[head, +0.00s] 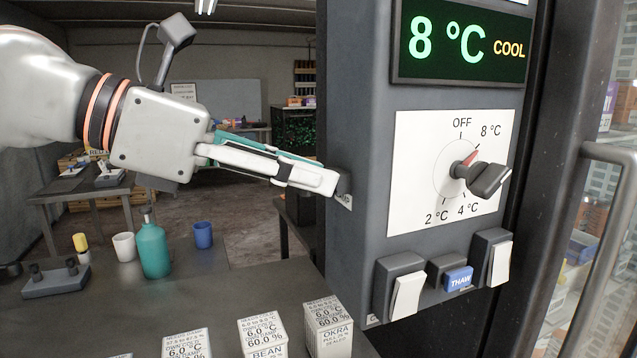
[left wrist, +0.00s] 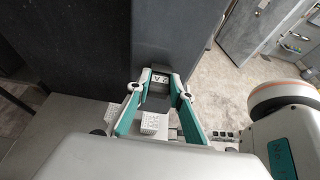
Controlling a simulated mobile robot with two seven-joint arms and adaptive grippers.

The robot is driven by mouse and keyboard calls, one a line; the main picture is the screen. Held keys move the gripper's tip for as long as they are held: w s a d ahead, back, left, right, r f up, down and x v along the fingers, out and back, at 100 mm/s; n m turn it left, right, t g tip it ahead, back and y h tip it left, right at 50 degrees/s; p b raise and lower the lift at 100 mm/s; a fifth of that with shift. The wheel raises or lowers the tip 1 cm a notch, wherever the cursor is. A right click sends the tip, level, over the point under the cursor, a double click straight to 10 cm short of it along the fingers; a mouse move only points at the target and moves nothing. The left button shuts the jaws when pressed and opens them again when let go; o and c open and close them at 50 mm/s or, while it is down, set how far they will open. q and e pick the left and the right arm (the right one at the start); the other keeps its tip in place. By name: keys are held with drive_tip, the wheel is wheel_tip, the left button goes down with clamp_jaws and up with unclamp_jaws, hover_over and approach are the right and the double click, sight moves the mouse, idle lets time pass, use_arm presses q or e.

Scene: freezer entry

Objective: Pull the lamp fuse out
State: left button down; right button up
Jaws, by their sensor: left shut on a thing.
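The control panel (head: 365,150) is a tall dark grey housing in the head view. My left gripper (head: 328,183) reaches to its left side, by a small label that is partly covered. In the left wrist view my left gripper (left wrist: 158,92) is shut on the lamp fuse (left wrist: 157,79), a small dark block with a pale end marked like "2 A". The fingertips sit on both sides of it. The fuse is close to the panel side; I cannot tell how far it sits in its socket. My right gripper is out of view.
The panel carries a dial knob (head: 482,177), white rocker switches and a blue THAW button (head: 458,279). A metal door handle (head: 612,230) is at the right. Below stand labelled boxes (head: 328,328), a teal bottle (head: 153,250) and cups on a dark table.

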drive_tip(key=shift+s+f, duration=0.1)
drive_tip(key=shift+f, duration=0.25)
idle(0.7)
use_arm(q)
drive_tip(key=shift+a+b, duration=0.1)
drive_tip(key=shift+b, duration=0.2)
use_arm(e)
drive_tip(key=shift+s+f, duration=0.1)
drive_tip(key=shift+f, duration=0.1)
use_arm(q)
drive_tip(key=shift+s+a, duration=0.1)
drive_tip(key=shift+a, duration=0.15)
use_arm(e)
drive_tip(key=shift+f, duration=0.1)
use_arm(q)
drive_tip(key=shift+a, duration=0.2)
drive_tip(key=shift+s+a, duration=0.15)
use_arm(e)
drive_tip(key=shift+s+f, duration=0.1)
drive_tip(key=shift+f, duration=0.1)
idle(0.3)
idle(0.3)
